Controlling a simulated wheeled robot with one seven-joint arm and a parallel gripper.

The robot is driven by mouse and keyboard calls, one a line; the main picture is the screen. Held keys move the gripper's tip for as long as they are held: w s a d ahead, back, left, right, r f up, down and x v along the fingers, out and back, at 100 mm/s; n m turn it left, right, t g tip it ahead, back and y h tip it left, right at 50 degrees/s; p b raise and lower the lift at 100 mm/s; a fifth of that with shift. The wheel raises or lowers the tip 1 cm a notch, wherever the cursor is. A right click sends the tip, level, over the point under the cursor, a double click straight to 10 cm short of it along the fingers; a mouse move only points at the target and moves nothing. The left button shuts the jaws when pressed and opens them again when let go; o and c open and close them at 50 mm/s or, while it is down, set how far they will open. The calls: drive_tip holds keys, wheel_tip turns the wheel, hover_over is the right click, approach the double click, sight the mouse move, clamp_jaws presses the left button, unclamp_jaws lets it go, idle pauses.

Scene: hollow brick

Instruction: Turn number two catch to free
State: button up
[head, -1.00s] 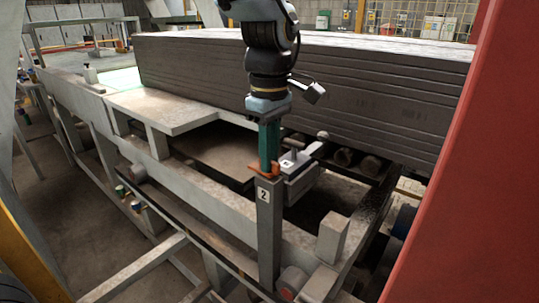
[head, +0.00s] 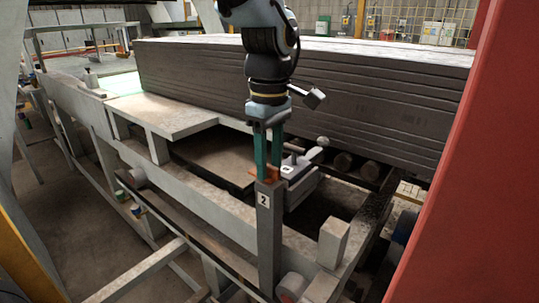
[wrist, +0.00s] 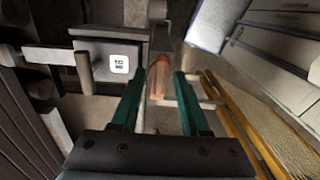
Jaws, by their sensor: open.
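The number two catch is a small orange piece (head: 271,179) on top of a grey post (head: 269,235) with a white "2" label (head: 264,199). My gripper (head: 268,172) points down over the post top, with its two green fingers apart. In the wrist view the orange catch (wrist: 158,84) shows in the gap between the open fingertips (wrist: 160,76). I cannot tell whether either finger touches it. In the head view the fingers hide part of the catch, and its exact angle is not clear.
A grey block with a white label (wrist: 119,64) is close beside the catch. It also shows in the head view (head: 300,182). A large stack of dark boards (head: 380,95) lies behind my arm. A red upright (head: 450,150) stands at the right.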

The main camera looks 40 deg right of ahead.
sight(269, 165)
wheel_tip(269, 165, up, 11)
drive_tip(key=b, duration=0.2)
drive_tip(key=shift+f, duration=0.15)
idle(0.5)
